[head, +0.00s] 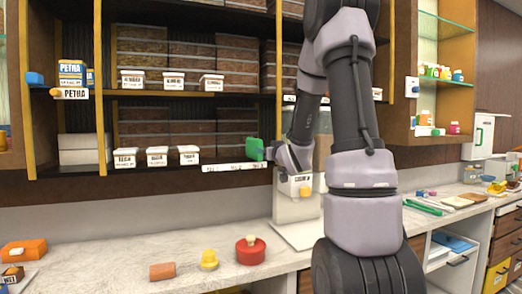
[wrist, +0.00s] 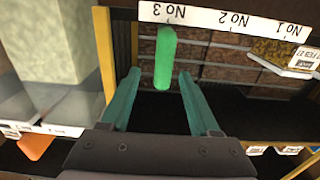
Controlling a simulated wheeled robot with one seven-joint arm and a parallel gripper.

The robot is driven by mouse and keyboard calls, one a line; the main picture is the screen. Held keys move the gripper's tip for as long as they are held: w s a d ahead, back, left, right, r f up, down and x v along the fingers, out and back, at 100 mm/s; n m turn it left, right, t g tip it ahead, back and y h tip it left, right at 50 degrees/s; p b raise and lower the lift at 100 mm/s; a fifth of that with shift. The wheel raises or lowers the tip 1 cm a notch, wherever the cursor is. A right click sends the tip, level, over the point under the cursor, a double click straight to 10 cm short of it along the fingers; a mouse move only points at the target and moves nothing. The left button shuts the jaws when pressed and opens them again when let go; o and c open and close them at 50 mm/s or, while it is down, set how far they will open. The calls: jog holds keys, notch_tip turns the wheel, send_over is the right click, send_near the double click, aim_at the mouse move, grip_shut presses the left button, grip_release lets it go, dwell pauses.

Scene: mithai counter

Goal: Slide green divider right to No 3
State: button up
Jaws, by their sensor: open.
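The green divider (head: 254,150) stands upright at the right end of a white label strip (head: 222,168) on the lower shelf edge. In the wrist view, the divider (wrist: 165,50) lines up with the No 3 mark on the strip (wrist: 222,20); No 2 and No 1 are farther along. My gripper (wrist: 159,74) is open, its two teal fingers on either side of the divider's near end in the picture, with a gap on both sides. I cannot tell how deep the divider sits between them. In the head view my wrist partly hides the fingers.
White labelled tubs (head: 157,155) stand along the lower shelf to the left. A wooden post (wrist: 105,50) is close beside my gripper. A pale dispenser (head: 296,205) stands below my wrist.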

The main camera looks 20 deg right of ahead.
jog(key=s, duration=0.2)
jog(key=shift+s, duration=0.35)
